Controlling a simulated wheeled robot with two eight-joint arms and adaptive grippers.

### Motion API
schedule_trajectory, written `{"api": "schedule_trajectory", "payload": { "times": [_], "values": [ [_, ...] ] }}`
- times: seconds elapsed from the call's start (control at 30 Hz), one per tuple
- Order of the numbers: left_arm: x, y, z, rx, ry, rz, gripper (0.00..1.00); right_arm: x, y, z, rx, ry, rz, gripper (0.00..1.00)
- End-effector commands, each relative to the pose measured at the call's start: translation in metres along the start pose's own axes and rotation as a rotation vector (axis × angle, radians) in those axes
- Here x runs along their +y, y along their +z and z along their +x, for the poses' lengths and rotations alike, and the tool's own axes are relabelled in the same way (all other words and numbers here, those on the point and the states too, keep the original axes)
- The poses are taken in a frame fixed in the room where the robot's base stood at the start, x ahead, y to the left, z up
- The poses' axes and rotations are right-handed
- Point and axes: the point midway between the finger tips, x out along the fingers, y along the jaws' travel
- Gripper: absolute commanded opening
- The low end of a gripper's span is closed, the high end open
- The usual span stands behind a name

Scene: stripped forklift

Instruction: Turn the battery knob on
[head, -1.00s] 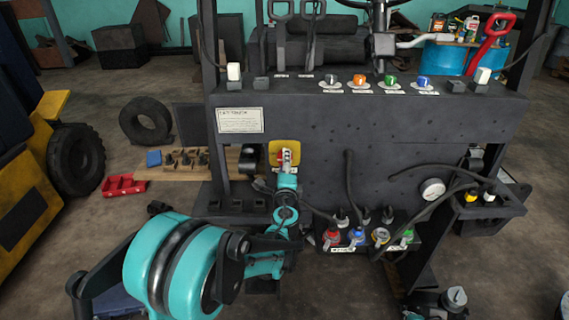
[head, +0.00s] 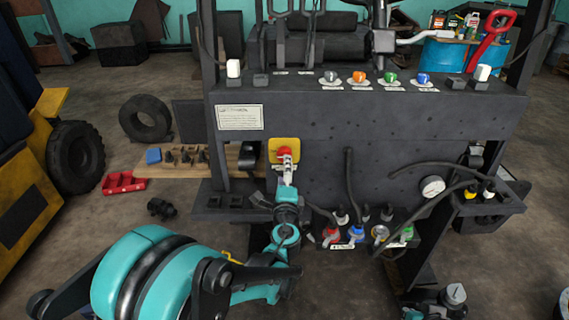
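The battery knob (head: 284,151) is red and sits on a yellow plate (head: 273,145) on the front of the dark panel. My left gripper (head: 286,160) is right in front of the knob's lower part, its pale fingers pointing up at it. The red top of the knob shows above the fingers. The fingers overlap the knob in the picture, so I cannot tell whether they touch it or are shut on it.
A row of coloured knobs (head: 360,77) lines the panel's upper ledge. Coloured connectors (head: 355,233) and black hoses (head: 348,190) are below, right of my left arm. A gauge (head: 433,187) is further right. A red tray (head: 124,183) lies on the floor at left.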

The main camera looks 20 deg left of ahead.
Motion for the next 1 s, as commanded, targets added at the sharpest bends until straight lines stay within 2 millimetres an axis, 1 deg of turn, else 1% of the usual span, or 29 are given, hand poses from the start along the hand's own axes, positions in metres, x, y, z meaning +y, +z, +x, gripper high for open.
{"api": "schedule_trajectory", "payload": {
  "times": [0.03,0.1,0.2,0.3,0.47,0.87,0.93,1.0],
  "values": [
    [0.0,-0.001,-0.012,0.003,-0.001,0.0,0.65,0.0,0.0,0.0,0.0,0.0,0.0,0.0],
    [0.0,-0.001,-0.026,0.002,0.0,0.0,0.65,0.0,0.0,0.0,0.0,0.0,0.0,0.0],
    [0.0,-0.001,-0.042,0.003,-0.001,0.0,0.65,0.0,0.0,0.0,0.0,0.0,0.0,0.0],
    [0.0,-0.001,-0.052,0.001,0.0,0.0,0.65,0.0,0.0,0.0,0.0,0.0,0.0,0.0],
    [0.0,-0.001,-0.058,0.001,0.0,0.0,0.65,0.0,0.0,0.0,0.0,0.0,0.0,0.0],
    [0.0,0.0,-0.058,0.0,0.001,-0.002,0.65,0.0,0.0,0.0,0.0,0.0,0.0,0.0],
    [0.001,0.004,-0.059,-0.008,0.013,-0.022,0.65,0.0,0.0,0.0,0.0,0.0,0.0,0.0],
    [0.002,0.016,-0.062,-0.03,0.045,-0.078,0.65,0.0,0.0,0.0,0.0,0.0,0.0,0.0]
  ]
}}
